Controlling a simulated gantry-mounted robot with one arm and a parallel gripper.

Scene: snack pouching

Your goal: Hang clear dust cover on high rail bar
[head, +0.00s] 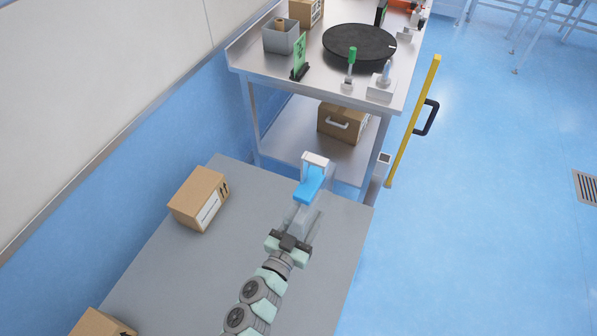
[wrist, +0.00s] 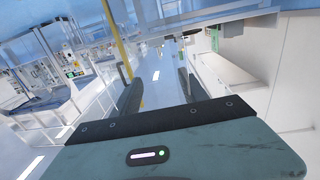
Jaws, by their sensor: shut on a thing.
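My gripper (head: 302,214) reaches over the grey surface in the head view. It is shut on a long piece with a pale grey, see-through part at the fingers, a bright blue middle (head: 309,187) and a white frame-like end (head: 315,160). I take this to be the clear dust cover, but its outline is hard to make out. In the wrist view my two dark fingers (wrist: 160,82) show, and the hold between them is unclear. I cannot pick out the high rail bar with certainty in either view.
A yellow upright pole (head: 413,120) with a black handle stands right of the metal workbench (head: 290,75). The bench carries a black turntable (head: 360,42), a grey bin (head: 284,38) and small tools. Cardboard boxes (head: 200,198) lie on the grey surface (head: 270,200).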

